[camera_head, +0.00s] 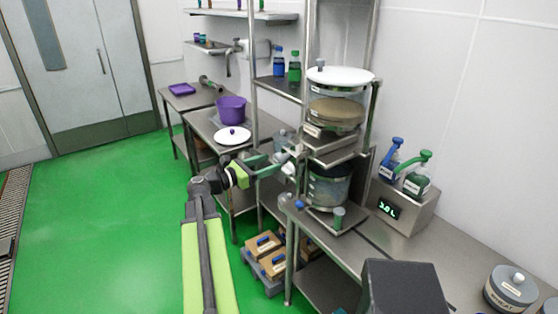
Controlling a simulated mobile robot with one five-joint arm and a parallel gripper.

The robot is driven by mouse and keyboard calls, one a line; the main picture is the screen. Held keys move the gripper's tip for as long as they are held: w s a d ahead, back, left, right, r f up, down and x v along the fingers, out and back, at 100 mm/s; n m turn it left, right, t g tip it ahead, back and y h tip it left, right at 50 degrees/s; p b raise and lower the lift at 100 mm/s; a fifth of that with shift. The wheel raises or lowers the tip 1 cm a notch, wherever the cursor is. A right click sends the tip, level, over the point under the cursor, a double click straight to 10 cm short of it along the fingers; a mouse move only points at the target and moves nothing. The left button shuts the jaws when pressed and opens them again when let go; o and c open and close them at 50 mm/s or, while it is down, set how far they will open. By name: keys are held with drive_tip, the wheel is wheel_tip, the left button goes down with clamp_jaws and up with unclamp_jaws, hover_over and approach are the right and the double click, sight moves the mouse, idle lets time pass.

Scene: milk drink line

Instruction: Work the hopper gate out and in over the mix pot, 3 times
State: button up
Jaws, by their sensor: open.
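The hopper (338,92) is a clear cylinder with a white lid and tan powder inside, on a steel frame at the right of centre. A flat steel gate piece (335,155) shows below it; how far it is drawn out is hard to tell. The mix pot (328,188), see-through with a dark top, stands under the hopper on a grey base. My gripper (292,161) is open at the left of the hopper frame, at about the height between gate and pot. Its fingertips are small here, and I cannot tell whether they touch the gate.
A purple pot (231,110) and white lid (232,136) sit on the left bench. Boxes (264,245) stand below. Green floor (100,220) is clear left.

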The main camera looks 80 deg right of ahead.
sight(276, 160)
drive_tip(key=x, duration=0.5)
drive_tip(key=shift+w+a, duration=0.1)
clamp_jaws()
idle(0.3)
